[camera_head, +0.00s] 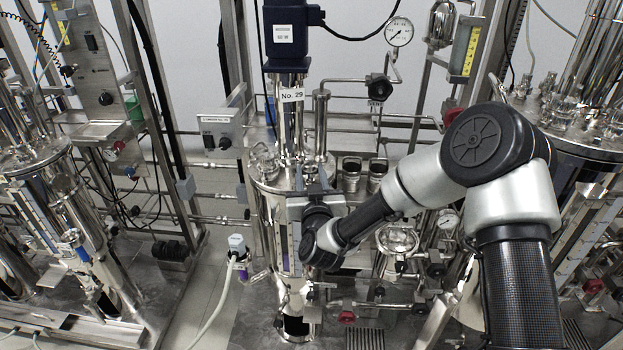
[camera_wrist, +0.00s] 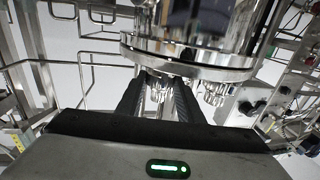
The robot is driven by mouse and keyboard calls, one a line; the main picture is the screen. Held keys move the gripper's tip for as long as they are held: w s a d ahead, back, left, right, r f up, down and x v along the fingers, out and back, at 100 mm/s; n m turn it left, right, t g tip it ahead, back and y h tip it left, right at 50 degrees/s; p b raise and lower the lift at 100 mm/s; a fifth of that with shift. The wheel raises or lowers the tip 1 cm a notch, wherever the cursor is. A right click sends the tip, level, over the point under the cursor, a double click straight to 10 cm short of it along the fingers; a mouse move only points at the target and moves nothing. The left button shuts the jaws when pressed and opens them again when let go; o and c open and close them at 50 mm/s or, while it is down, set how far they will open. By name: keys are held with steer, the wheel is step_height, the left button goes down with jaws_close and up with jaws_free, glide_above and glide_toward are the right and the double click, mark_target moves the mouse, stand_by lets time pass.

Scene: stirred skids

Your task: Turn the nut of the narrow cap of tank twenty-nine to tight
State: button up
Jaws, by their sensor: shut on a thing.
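Tank twenty-nine (camera_head: 267,222) is a shiny steel vessel in the middle of the head view, with a "No. 29" label (camera_head: 291,95) on its upper column. Its lid rim (camera_wrist: 140,45) crosses the top of the wrist view. My gripper (camera_wrist: 160,88) reaches to this rim. Its two dark fingers are closed around a small shiny metal part, seemingly the nut of the narrow cap (camera_wrist: 158,94); the fingers hide most of it. In the head view my gripper (camera_head: 318,192) is at the front of the lid, and my wrist covers the cap.
Two open metal ports (camera_head: 351,171) stand right of the lid, close to my forearm. A pressure gauge (camera_head: 399,31) and pipes are behind. A white-topped sensor with a hose (camera_head: 237,245) is at the tank's left. Another tank (camera_head: 40,180) stands at the far left.

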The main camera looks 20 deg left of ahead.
steer(key=o, duration=1.1)
steer(key=shift+c, duration=0.2)
steer(key=shift+s, duration=0.2)
steer(key=v, duration=1.7)
steer(key=shift+s, duration=0.1)
